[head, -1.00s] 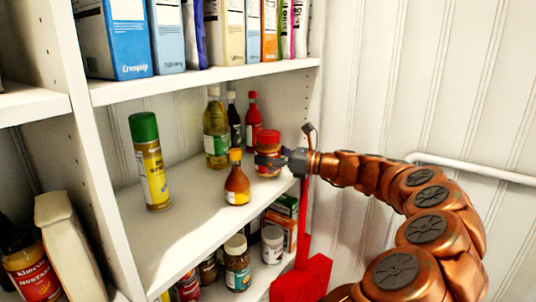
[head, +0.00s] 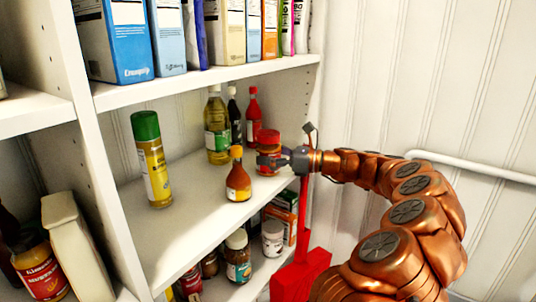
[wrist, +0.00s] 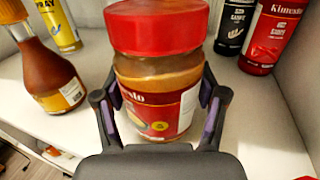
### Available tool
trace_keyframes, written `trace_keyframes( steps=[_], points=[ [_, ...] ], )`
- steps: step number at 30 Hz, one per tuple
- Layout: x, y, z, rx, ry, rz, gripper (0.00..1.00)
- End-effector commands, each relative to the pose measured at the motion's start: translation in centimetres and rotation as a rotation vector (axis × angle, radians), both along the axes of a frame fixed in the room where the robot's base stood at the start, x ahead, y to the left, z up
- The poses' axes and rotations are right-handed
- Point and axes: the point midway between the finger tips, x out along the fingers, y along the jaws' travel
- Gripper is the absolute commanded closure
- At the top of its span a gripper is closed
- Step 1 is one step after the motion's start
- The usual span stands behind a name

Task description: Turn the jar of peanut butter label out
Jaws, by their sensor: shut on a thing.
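The jar of peanut butter (head: 267,139) has a red lid and a red and white label. It stands upright at the right end of the middle shelf. My gripper (head: 273,161) is shut on it from the right-hand side. In the wrist view the jar (wrist: 157,75) sits between the two fingers of my gripper (wrist: 159,112), one on each side.
A small orange-capped sauce bottle (head: 238,178) stands left of the jar. An oil bottle (head: 217,130), a dark bottle (head: 234,118) and a red bottle (head: 253,115) stand behind. A green-capped spray can (head: 151,165) is further left. The shelf front between is clear.

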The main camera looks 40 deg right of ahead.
Motion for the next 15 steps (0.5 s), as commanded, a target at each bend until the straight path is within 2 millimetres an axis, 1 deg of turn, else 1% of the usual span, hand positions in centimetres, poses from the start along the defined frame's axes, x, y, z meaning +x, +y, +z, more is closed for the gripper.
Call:
trace_keyframes(
  steps=[4,5,12,13,15],
  points=[
    [0.00,-0.01,0.11,0.000,-0.002,-0.001,0.96],
    [-0.02,-0.01,0.12,0.000,-0.002,-0.001,0.27],
    [0.00,-0.01,0.07,0.000,-0.001,-0.001,0.02],
    [0.00,-0.01,0.07,-0.001,-0.001,-0.001,0.00],
    [0.00,-0.01,0.05,0.000,0.000,-0.001,0.00]
  ],
)
